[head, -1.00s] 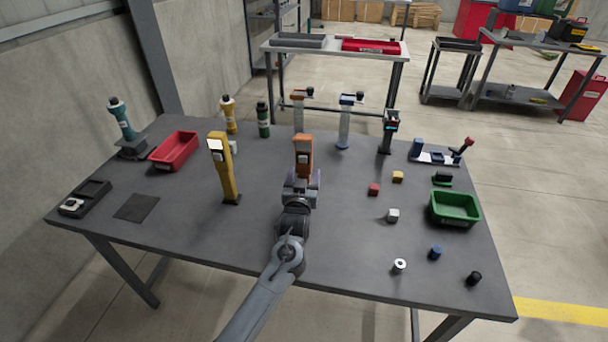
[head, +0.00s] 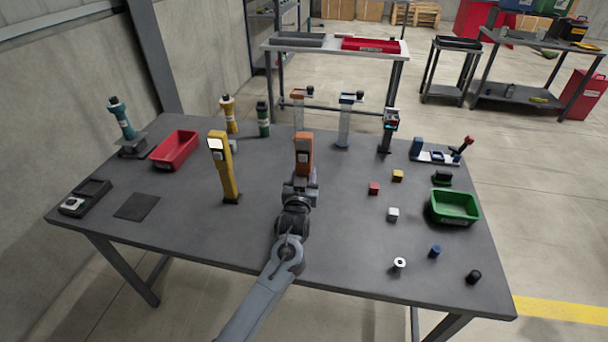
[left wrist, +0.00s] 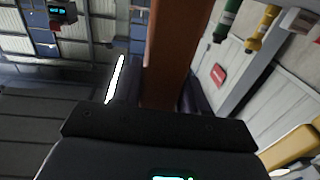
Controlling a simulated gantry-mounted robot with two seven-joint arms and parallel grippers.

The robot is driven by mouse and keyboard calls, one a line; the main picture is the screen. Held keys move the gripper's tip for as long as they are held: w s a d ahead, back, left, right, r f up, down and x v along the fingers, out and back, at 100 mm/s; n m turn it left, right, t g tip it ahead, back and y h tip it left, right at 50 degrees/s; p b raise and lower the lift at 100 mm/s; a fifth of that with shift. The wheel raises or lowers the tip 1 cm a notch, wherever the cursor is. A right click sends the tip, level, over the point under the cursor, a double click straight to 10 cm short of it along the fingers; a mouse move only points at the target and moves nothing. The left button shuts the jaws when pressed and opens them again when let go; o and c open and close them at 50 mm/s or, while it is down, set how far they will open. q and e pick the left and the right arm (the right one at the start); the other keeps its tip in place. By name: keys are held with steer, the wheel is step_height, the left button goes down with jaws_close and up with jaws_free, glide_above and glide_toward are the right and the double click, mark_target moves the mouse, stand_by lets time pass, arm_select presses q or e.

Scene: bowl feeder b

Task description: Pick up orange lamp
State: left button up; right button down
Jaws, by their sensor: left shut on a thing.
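In the left wrist view, the orange body (left wrist: 176,45) runs up between the two dark fingers (left wrist: 160,88). I cannot tell whether the base touches the table. My right gripper is not in view.
A yellow lamp (head: 224,172) stands to the left, near a red bin (head: 174,151). Small cubes, including a red one (head: 374,189), and a green bin (head: 454,208) lie to the right. Several upright devices line the back. The table's front left is mostly clear.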

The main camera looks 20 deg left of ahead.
mark_target(303, 151)
arm_select(q)
steer(key=shift+r, duration=0.85)
step_height(303, 151, up, 3)
steer(key=shift+f+p, duration=0.2)
steer(key=shift+p, duration=0.55)
steer(key=s+d+r+p, duration=0.3)
steer(key=s+d+r, duration=0.3)
steer(key=d, duration=0.3)
steer(key=shift+s+d+r, duration=0.25)
steer(key=shift+s, duration=0.15)
steer(key=shift+w+a, duration=0.1)
steer(key=shift+w+a, duration=1.1)
steer(key=shift+a, duration=0.45)
steer(key=shift+w+a, duration=1.15)
steer(key=shift+a, duration=0.45)
steer(key=shift+w+a, duration=1.1)
steer(key=shift+a, duration=0.45)
steer(key=shift+f+b, duration=0.2)
steer(key=shift+b, duration=0.15)
